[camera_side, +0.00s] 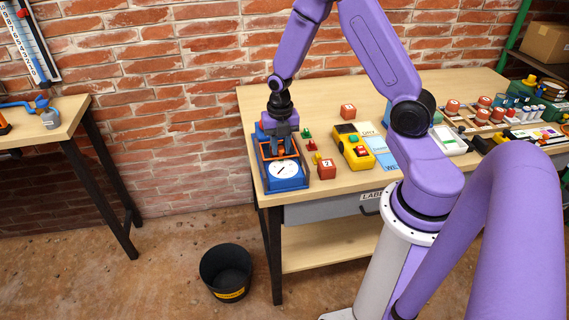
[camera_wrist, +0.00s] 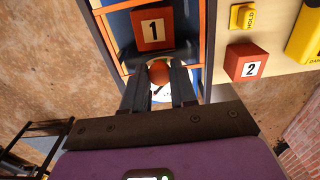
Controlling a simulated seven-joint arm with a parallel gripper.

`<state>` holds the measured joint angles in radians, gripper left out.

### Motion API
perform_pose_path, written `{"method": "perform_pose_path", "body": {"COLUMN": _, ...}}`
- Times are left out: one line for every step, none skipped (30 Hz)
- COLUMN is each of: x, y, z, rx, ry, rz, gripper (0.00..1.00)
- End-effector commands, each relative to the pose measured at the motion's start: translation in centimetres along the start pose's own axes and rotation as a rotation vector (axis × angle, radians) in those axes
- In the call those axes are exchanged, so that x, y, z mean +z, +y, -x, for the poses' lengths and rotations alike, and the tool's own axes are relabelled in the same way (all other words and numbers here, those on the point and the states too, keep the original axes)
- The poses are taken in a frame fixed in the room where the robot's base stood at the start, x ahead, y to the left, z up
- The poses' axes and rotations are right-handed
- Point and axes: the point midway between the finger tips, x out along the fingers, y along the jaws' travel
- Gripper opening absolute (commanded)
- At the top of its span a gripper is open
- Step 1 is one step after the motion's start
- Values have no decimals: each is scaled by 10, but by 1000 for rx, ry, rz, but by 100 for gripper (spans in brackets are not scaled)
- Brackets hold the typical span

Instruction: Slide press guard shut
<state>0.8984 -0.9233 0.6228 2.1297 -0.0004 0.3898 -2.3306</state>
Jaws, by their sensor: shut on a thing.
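The press (camera_side: 287,184) is a blue unit at the left end of the bench, with a white dial (camera_side: 284,169) on its front part. Its guard (camera_side: 262,150) is an orange barred frame; orange bars also show in the wrist view (camera_wrist: 203,35). An orange-red block marked 1 (camera_wrist: 152,29) sits inside the frame. My gripper (camera_wrist: 159,76) points down over the press, its dark fingers closed on a round orange knob (camera_wrist: 159,70) by the dial. The knob seems to belong to the guard; its join is hidden. I cannot tell how far the guard is slid.
A red block marked 2 (camera_wrist: 246,63) stands right of the press in the wrist view. A yellow control box (camera_side: 353,150) with buttons and small red and green pieces (camera_side: 309,140) are to the right. A black bucket (camera_side: 226,271) stands on the floor.

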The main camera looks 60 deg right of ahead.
Motion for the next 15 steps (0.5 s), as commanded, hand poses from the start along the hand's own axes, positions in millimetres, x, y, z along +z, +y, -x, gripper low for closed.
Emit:
{"method": "perform_pose_path", "body": {"x": 2, "y": 2, "z": 1, "rx": 4, "ry": -3, "rz": 1, "gripper": 0}}
{"method": "perform_pose_path", "body": {"x": 3, "y": 2, "z": 1, "rx": 4, "ry": -3, "rz": 1, "gripper": 0}}
{"method": "perform_pose_path", "body": {"x": 5, "y": 2, "z": 1, "rx": 4, "ry": -3, "rz": 0, "gripper": 0}}
{"method": "perform_pose_path", "body": {"x": 6, "y": 2, "z": 1, "rx": 4, "ry": -4, "rz": 0, "gripper": 0}}
{"method": "perform_pose_path", "body": {"x": 7, "y": 2, "z": 1, "rx": 4, "ry": -4, "rz": 0, "gripper": 0}}
{"method": "perform_pose_path", "body": {"x": 8, "y": 2, "z": 1, "rx": 5, "ry": -4, "rz": 0, "gripper": 0}}
{"method": "perform_pose_path", "body": {"x": 9, "y": 2, "z": 1, "rx": 5, "ry": -4, "rz": 0, "gripper": 0}}
{"method": "perform_pose_path", "body": {"x": 10, "y": 2, "z": 1, "rx": 5, "ry": -4, "rz": 0, "gripper": 0}}
{"method": "perform_pose_path", "body": {"x": 11, "y": 2, "z": 1, "rx": 5, "ry": -4, "rz": 0, "gripper": 0}}
{"method": "perform_pose_path", "body": {"x": 12, "y": 2, "z": 1, "rx": 5, "ry": -4, "rz": 0, "gripper": 0}}
{"method": "perform_pose_path", "body": {"x": 12, "y": 2, "z": 1, "rx": 4, "ry": -4, "rz": 1, "gripper": 0}}
{"method": "perform_pose_path", "body": {"x": 13, "y": 2, "z": 1, "rx": 4, "ry": -4, "rz": 1, "gripper": 0}}
{"method": "perform_pose_path", "body": {"x": 14, "y": 2, "z": 1, "rx": 4, "ry": -4, "rz": 1, "gripper": 0}}
{"method": "perform_pose_path", "body": {"x": 15, "y": 2, "z": 1, "rx": 4, "ry": -4, "rz": 1, "gripper": 0}}
{"method": "perform_pose_path", "body": {"x": 16, "y": 1, "z": 1, "rx": 4, "ry": -4, "rz": 1, "gripper": 0}}
